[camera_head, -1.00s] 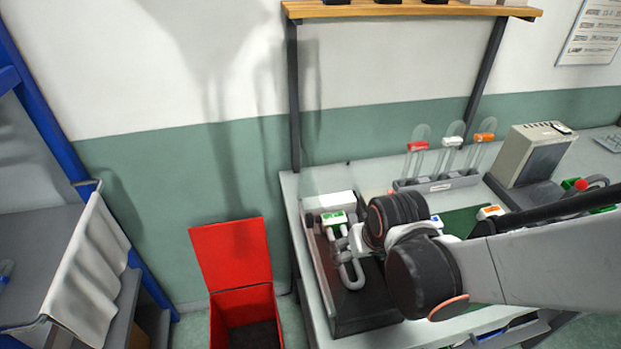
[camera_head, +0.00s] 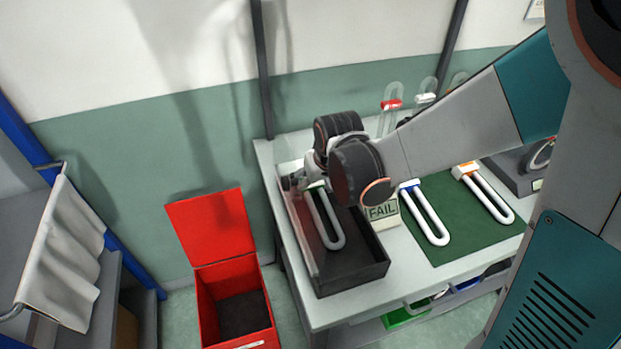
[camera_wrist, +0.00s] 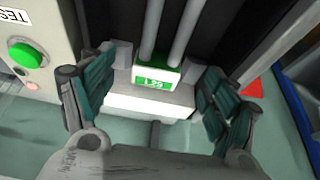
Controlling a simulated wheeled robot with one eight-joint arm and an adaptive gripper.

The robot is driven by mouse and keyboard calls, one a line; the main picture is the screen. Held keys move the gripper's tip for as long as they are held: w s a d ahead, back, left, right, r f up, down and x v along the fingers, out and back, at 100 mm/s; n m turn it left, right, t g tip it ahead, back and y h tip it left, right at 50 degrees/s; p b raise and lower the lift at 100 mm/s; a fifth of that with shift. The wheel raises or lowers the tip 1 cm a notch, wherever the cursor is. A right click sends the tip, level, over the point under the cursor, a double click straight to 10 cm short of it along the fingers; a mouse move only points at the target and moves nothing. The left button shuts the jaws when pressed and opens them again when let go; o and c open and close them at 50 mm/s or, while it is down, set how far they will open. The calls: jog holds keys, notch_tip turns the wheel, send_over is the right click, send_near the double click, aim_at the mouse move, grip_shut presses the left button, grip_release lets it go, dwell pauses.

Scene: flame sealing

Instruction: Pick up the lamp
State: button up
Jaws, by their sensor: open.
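A U-shaped white lamp with a green-labelled base lies in the black tester tray; its tube (camera_head: 334,238) shows below my wrist in the head view. In the wrist view its green and white base (camera_wrist: 154,77) sits between my two fingers, with the twin tubes running away upward. My gripper (camera_wrist: 160,66) is open, one finger on either side of the base, with gaps between fingers and base. In the head view my gripper (camera_head: 303,184) is over the back end of the tray, mostly hidden by my wrist.
A FAIL sign (camera_head: 382,211) stands right of the black tray (camera_head: 352,277). Lamps with blue (camera_head: 428,217) and orange (camera_head: 484,193) bases lie on a green mat (camera_head: 452,257). An open red bin (camera_head: 218,251) stands left of the table. A green button (camera_wrist: 25,54) is close at left in the wrist view.

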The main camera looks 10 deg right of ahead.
aim_at(314, 187)
jog(key=shift+w, duration=0.35)
jog(key=b+x, duration=0.1)
jog(key=x, duration=0.1)
jog(key=b+x, duration=0.1)
jog(key=x, duration=0.2)
jog(key=shift+w+a, duration=0.15)
jog(key=shift+w, duration=0.2)
jog(key=c, duration=1.2)
